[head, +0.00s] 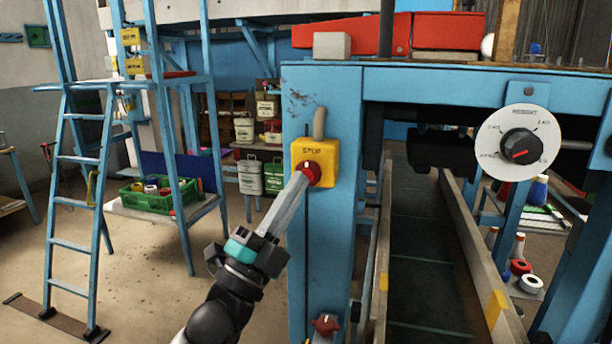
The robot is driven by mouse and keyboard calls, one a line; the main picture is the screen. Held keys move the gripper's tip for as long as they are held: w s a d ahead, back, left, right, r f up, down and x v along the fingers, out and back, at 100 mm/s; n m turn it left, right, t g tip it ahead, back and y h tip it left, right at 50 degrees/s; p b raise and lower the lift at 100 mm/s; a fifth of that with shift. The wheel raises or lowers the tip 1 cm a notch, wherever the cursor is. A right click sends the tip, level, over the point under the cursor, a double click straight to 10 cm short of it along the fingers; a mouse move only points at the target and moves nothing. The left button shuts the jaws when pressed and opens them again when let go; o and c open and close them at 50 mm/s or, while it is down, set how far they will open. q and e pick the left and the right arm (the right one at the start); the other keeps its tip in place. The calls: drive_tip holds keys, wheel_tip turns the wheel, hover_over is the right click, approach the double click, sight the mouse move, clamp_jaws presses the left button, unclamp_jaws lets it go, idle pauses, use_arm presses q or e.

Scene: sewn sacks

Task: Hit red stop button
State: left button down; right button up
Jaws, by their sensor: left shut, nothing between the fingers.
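The red stop button (313,169) sits on a yellow box (328,151) marked STOP, fixed to a blue upright post. My left gripper (301,178) comes up from the lower middle and is shut, with nothing seen between its fingers. Its fingertips lie over the lower left edge of the button in the picture. I cannot tell whether they touch it or stop just short of it. Part of the button is hidden by the fingertips. My right gripper is not in view.
The blue post (331,240) carries a second red knob (325,325) low down. A white height dial (517,143) hangs at the right beside a conveyor (421,250). A blue ladder (75,210) and a green crate (158,204) stand at the left. Open floor lies between.

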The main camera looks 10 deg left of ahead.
use_arm(q)
drive_tip(key=shift+w, duration=0.3)
drive_tip(key=shift+w, duration=0.5)
idle(0.7)
drive_tip(key=shift+s+p, duration=0.35)
drive_tip(key=shift+s, duration=0.6)
drive_tip(key=s+p, duration=0.2)
drive_tip(key=s, duration=0.3)
drive_tip(key=shift+a, duration=0.1)
idle(0.5)
